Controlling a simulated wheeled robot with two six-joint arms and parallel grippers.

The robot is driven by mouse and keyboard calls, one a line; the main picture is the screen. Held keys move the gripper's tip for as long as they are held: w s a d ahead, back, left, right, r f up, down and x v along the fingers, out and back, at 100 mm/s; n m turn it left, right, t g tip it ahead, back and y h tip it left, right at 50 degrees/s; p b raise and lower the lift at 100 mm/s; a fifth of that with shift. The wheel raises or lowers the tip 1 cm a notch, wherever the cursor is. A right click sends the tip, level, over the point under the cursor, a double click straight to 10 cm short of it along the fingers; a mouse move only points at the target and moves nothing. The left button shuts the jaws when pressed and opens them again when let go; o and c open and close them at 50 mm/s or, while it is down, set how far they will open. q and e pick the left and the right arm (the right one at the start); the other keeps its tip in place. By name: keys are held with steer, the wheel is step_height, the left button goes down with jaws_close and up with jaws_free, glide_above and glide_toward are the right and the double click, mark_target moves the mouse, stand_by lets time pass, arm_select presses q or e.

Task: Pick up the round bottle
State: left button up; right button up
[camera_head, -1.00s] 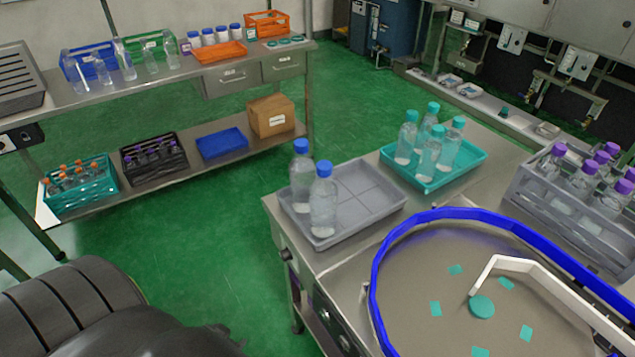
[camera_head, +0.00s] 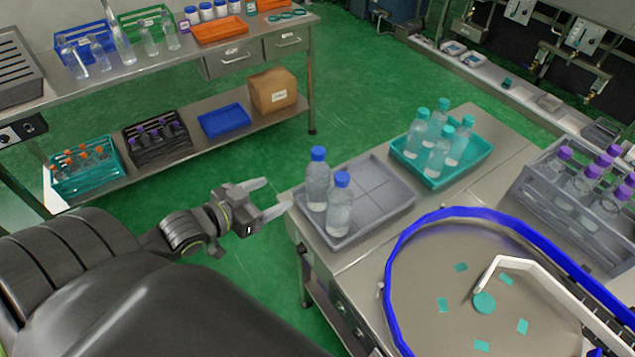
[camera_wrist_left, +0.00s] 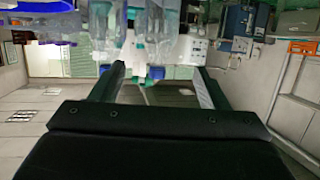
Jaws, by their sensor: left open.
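Two clear bottles with blue caps stand upright in the grey tray (camera_head: 385,205) at the near left of the steel table: the rear-left bottle (camera_head: 317,183) and the front-right bottle (camera_head: 340,208). Several teal-capped bottles (camera_head: 440,150) stand in a teal tray (camera_head: 480,158) behind. I cannot tell which one the task calls the round bottle. My left gripper (camera_head: 276,196) is open and empty, just left of the grey tray, its fingers pointing toward the blue-capped bottles without touching them. In the left wrist view, bottles show at the top beyond the open left gripper (camera_wrist_left: 157,78). My right gripper is not visible.
A ring with a blue rim (camera_head: 392,290) and a white guide arm (camera_head: 540,275) fill the table's front. A grey crate (camera_head: 565,215) holds purple-capped bottles at right. A shelf bench (camera_head: 160,75) with crates stands at back left. Green floor lies between.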

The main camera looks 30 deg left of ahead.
mark_target(309, 178)
arm_select(q)
steer(key=x, duration=0.9)
steer(key=shift+w+d+f+b, duration=0.1)
steer(key=shift+w+f+b, duration=0.05)
steer(key=shift+w+b, duration=0.2)
steer(key=shift+w+d+f, duration=0.15)
steer(key=shift+w+f, duration=0.05)
steer(key=shift+w, duration=0.45)
steer(key=shift+p+x, duration=0.7)
steer(key=shift+x, duration=1.65)
steer(key=shift+f, duration=0.1)
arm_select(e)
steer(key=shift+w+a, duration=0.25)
arm_select(q)
steer(key=shift+s, duration=0.1)
steer(key=c, duration=0.9)
steer(key=shift+c, duration=1.2)
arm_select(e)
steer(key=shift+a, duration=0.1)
